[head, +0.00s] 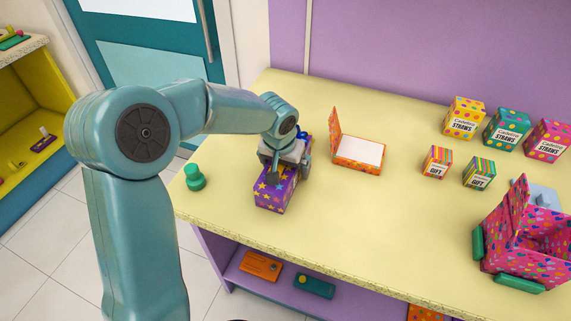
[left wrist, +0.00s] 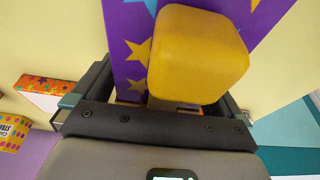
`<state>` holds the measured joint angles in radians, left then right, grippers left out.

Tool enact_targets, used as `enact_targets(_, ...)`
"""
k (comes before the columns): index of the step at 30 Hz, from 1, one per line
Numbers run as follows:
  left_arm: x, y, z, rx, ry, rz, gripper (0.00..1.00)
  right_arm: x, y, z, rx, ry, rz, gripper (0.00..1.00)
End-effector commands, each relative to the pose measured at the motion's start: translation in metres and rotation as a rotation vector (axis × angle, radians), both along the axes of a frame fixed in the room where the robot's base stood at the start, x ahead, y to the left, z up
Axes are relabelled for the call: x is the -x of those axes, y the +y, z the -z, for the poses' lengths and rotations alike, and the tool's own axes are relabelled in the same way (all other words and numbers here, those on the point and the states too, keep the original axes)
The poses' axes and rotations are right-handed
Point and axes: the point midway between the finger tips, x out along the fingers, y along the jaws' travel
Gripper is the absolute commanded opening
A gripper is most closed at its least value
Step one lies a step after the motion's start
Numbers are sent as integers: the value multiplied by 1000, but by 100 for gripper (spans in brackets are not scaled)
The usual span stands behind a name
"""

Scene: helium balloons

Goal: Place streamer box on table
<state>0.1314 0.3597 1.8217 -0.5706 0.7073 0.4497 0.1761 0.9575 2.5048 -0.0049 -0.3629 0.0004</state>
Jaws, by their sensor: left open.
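A purple box with yellow and blue stars (head: 272,197), which I take to be the streamer box, appears to rest on the yellow table (head: 330,220) near its left end. My left gripper (head: 285,158) is over the box's far part, open. In the left wrist view the starred box (left wrist: 125,40) lies between the open jaws (left wrist: 155,100). A rounded yellow block (left wrist: 197,55) covers part of the box there; I cannot tell what it belongs to. The gripper hides the box's far end in the head view. My right gripper is not in view.
An open orange box (head: 358,150) stands right of the gripper. A green knobbed object (head: 194,178) is at the table's left edge. Straw boxes (head: 463,117), gift boxes (head: 436,161) and an open pink box (head: 520,240) stand farther right. The table's front middle is clear.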

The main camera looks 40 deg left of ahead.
Motion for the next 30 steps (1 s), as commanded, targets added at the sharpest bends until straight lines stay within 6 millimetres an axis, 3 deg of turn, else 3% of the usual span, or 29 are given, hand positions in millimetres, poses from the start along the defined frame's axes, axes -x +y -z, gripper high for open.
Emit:
enact_targets(15, 26, -6, -102, -1, -4, -1, 100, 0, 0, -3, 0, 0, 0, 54)
enact_targets(21, 31, -7, -116, -1, -1, 1, 100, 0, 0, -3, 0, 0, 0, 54)
enact_targets(30, 31, -7, -116, -1, 0, 0, 100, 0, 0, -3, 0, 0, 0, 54)
